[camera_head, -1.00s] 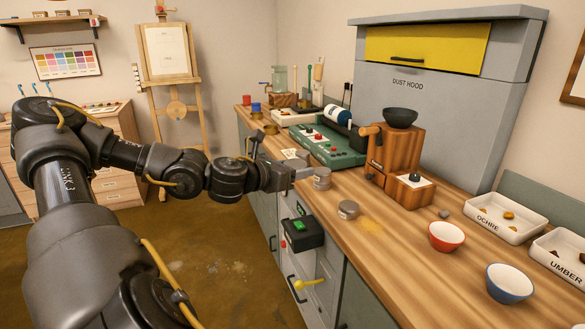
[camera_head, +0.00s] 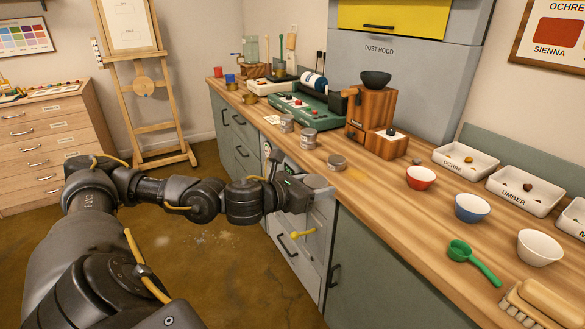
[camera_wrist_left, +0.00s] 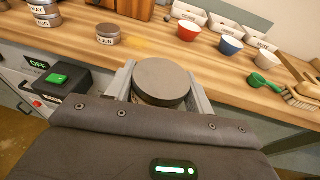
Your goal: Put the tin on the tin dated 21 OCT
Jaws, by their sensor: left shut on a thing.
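My left gripper (camera_head: 308,192) is shut on a round grey tin (camera_wrist_left: 162,80), held in front of the counter's front edge. In the left wrist view the tin's flat top shows between the two fingers; its label is hidden. The near tin also shows in the left wrist view (camera_wrist_left: 107,35). My right gripper is out of view.
Yellow powder (camera_head: 356,175) lies beside the near tin. A wooden mill (camera_head: 370,120) and a green machine (camera_head: 305,115) stand behind the tins. Red (camera_head: 421,177), blue (camera_head: 472,208) and white (camera_head: 540,247) bowls stand to the right. A green-button box (camera_wrist_left: 58,80) is on the counter front.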

